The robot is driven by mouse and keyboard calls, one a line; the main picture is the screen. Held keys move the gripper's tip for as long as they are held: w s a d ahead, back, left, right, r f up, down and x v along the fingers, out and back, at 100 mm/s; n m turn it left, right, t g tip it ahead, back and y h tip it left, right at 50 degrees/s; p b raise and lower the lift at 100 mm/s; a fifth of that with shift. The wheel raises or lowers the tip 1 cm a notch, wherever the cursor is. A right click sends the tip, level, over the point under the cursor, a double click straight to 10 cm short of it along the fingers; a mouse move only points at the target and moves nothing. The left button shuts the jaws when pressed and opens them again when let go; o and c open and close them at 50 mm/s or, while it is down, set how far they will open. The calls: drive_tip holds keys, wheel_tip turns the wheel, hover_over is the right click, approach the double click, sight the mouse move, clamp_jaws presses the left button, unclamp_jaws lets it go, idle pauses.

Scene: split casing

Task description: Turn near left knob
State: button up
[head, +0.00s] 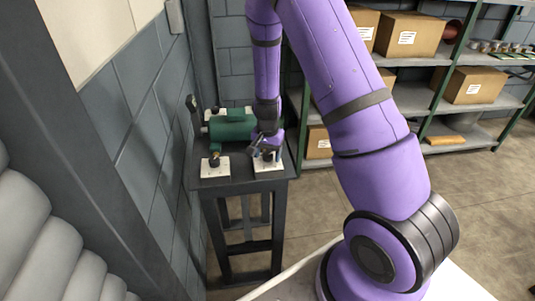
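A dark stand (243,181) holds a green rounded casing (230,128) with dark fittings. In front of it, at the near left, a dark knob (214,160) sits on a white plate (209,169). A second white plate (270,167) lies at the near right. My gripper (266,154) points down over this right plate, to the right of the near left knob and apart from it. The gripper hides most of what is on the right plate. Its fingers are too small and dark to tell whether they are open or shut.
A grey block wall (150,120) runs close along the stand's left side. Shelves with cardboard boxes (408,34) stand at the back right. My purple arm covers the middle of the view. Bare floor (485,190) lies to the right.

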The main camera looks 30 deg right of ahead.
wheel_tip(320, 180, up, 11)
idle(0.7)
drive_tip(key=shift+f, duration=0.1)
wheel_tip(320, 180, up, 11)
drive_tip(key=n+t+y, duration=0.1)
drive_tip(key=n, duration=0.1)
hover_over(267, 154)
drive_tip(key=s+a, duration=0.3)
drive_tip(key=s, duration=0.1)
drive_tip(key=s+a+r+n+t, duration=0.1)
drive_tip(key=s+a+r+n, duration=0.15)
drive_tip(key=s+r, duration=0.45)
drive_tip(key=s+a+r+n+t, duration=0.1)
drive_tip(key=s+r+n, duration=0.1)
drive_tip(key=s+r, duration=0.3)
drive_tip(key=s+r+n+t+h, duration=0.1)
drive_tip(key=s+r, duration=0.4)
drive_tip(key=s, duration=0.7)
drive_tip(key=shift+a+n+t, duration=0.35)
drive_tip(key=shift+n+t, duration=0.25)
drive_tip(key=shift+n, duration=0.65)
